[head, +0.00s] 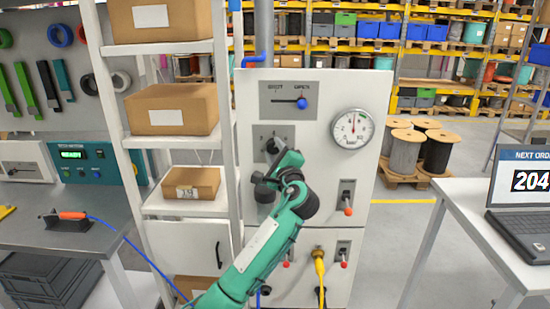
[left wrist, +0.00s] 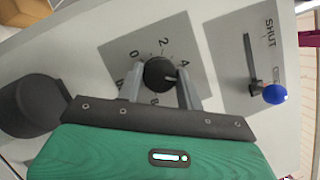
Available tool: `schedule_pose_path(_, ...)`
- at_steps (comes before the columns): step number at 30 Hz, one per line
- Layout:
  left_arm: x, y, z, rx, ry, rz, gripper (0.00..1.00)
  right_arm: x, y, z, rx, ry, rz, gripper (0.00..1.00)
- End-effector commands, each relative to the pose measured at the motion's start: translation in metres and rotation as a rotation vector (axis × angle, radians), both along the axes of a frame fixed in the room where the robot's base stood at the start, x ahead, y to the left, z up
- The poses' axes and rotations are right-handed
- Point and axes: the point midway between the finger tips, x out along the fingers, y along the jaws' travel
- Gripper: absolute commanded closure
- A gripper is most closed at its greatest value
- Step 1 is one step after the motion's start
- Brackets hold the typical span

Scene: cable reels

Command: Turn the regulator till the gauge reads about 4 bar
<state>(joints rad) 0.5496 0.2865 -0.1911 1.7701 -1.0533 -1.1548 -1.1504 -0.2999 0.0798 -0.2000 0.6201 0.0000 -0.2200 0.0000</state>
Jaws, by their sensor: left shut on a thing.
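The regulator is a black round knob (left wrist: 160,73) on a grey dial plate marked with numbers. In the left wrist view my left gripper (left wrist: 160,88) has its two grey fingers on either side of the knob, shut on it. A small pale mark on the knob points toward the right, between about 4 and 6. In the head view my left gripper (head: 272,157) partly hides the knob and dial. The round white gauge (head: 352,128) is at the upper right of the panel; its needle points roughly straight up, but the exact reading is too small to tell. My right gripper is not in view.
Above the dial, a lever with a blue ball (head: 302,103) stands at the OPEN end; it also shows in the left wrist view (left wrist: 274,93). Red-tipped switches (head: 348,210) and a yellow hose (head: 319,265) are lower on the panel. A shelf with boxes (head: 172,109) stands close on the left.

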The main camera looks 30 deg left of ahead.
Motion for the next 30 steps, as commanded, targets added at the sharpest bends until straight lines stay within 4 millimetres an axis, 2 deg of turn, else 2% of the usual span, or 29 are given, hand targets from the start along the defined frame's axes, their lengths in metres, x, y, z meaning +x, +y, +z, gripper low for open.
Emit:
schedule_pose_path(9, 0.0001, -0.0003, 0.0002, -0.107, -0.064, 0.001, 0.86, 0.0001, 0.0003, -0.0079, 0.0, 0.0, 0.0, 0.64)
schedule_pose_path(25, 0.0, 0.0, 0.0009, -0.124, -0.077, 0.001, 0.86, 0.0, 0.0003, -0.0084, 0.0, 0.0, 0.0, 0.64)
schedule_pose_path(26, 0.0, 0.0, 0.0009, -0.125, -0.076, 0.0, 0.57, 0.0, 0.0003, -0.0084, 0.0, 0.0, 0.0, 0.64)
schedule_pose_path(28, 0.0, 0.0, 0.0009, -0.125, -0.076, 0.0, 0.44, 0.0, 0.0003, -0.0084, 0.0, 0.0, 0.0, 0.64)
schedule_pose_path(30, 0.0, 0.0, 0.0009, -0.124, -0.076, 0.0, 0.41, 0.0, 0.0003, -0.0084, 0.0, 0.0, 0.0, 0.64)
